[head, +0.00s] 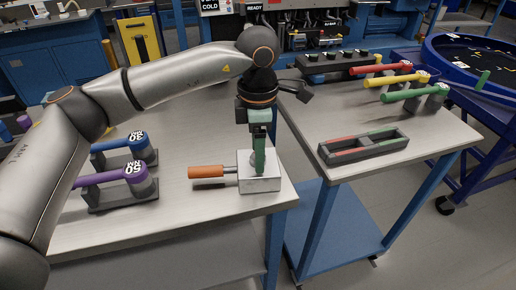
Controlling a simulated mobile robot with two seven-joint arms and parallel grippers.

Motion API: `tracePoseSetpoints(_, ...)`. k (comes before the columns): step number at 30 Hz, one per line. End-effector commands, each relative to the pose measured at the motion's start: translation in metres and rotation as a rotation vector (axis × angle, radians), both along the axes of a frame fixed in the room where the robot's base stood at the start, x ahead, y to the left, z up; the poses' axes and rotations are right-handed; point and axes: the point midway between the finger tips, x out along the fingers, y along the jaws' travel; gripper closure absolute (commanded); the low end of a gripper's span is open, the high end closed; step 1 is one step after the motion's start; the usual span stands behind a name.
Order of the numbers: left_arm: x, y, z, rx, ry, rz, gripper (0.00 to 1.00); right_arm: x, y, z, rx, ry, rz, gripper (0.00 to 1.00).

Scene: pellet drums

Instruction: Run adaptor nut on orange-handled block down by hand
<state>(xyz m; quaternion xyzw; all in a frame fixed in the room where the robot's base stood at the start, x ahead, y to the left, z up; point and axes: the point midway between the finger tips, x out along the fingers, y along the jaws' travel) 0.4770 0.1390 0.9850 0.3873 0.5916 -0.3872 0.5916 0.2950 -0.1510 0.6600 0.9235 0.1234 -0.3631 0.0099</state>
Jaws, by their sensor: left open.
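The orange-handled block (272,184) is a pale metal block on the front right part of the left bench. Its orange handle (206,172) points left. My left gripper (258,174) comes down from above, with its green fingers at the top of the block. The fingers are seen nearly edge-on and overlap, so the gap between them does not show; the gripper is open. The adaptor nut cannot be made out; the fingers cover the middle of the block's top. Whether the fingers touch the block or nut cannot be told. My right gripper is not in view.
A blue-handled tool (111,143) and a purple-handled tool (105,177) rest in stands at left. The right bench (325,120) holds a red and green tray (364,147) and red, yellow and green-handled tools. A gap separates the benches. The left bench's front is clear.

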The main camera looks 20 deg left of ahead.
Motion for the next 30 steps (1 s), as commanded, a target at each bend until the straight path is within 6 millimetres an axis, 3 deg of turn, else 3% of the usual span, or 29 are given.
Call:
tracePoseSetpoints(5, 0.001, 0.000, 0.017, -0.001, -0.005, 0.001, 0.32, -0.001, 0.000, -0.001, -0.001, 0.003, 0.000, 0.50)
tracePoseSetpoints(18, 0.000, 0.000, 0.106, -0.001, -0.004, -0.001, 0.32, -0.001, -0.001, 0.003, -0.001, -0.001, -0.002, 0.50)
tracePoseSetpoints(24, 0.000, 0.000, 0.123, 0.000, -0.001, -0.001, 0.32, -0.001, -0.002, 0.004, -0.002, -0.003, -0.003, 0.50)
tracePoseSetpoints(30, 0.000, 0.000, 0.125, 0.000, 0.000, 0.000, 0.32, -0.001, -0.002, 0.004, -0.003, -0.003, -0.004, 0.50)
